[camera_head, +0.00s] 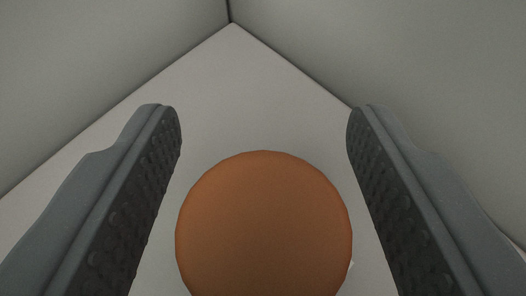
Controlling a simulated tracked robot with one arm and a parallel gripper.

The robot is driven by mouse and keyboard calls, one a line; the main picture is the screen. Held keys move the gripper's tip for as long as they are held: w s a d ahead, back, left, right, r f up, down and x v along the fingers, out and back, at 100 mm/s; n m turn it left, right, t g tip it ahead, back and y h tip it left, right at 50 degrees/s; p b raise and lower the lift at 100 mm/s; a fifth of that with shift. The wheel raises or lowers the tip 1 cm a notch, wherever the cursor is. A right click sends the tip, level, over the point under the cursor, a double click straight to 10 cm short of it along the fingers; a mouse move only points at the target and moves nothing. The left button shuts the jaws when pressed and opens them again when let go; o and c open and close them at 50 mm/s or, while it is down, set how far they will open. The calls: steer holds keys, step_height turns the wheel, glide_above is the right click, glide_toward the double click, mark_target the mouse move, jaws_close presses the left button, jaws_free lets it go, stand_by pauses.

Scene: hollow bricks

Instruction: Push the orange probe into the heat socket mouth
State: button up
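An orange round shape, the probe (264,228), fills the lower middle of the head camera view. Only its flat circular face shows, and its lower edge is cut off by the frame. My gripper (264,125) is open, with one dark ribbed finger on each side of the probe. No heat socket mouth can be made out.
Pale grey walls rise at the left (90,60) and right (400,60) and meet in a corner at the top. The light floor (240,90) between them is bare ahead of the fingertips.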

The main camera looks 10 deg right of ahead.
steer(key=shift+s, duration=0.1)
steer(key=v, duration=1.3)
steer(key=shift+s, duration=0.25)
steer(key=shift+r, duration=0.15)
step_height(320, 180, up, 24)
steer(key=w+a+n+t+y, duration=0.1)
steer(key=a+t+y, duration=0.1)
steer(key=a+y, duration=0.1)
steer(key=s+d+r, duration=0.1)
steer(key=s+r, duration=0.4)
steer(key=r, duration=0.3)
steer(key=s+d+r+t, duration=0.1)
steer(key=s+d+r, duration=0.1)
steer(key=s+r, duration=0.3)
steer(key=s+d+r+h, duration=0.1)
steer(key=s+r, duration=0.4)
steer(key=r, duration=0.8)
steer(key=shift+s+d+n, duration=0.15)
steer(key=shift+d+n, duration=0.25)
steer(key=shift+d, duration=0.15)
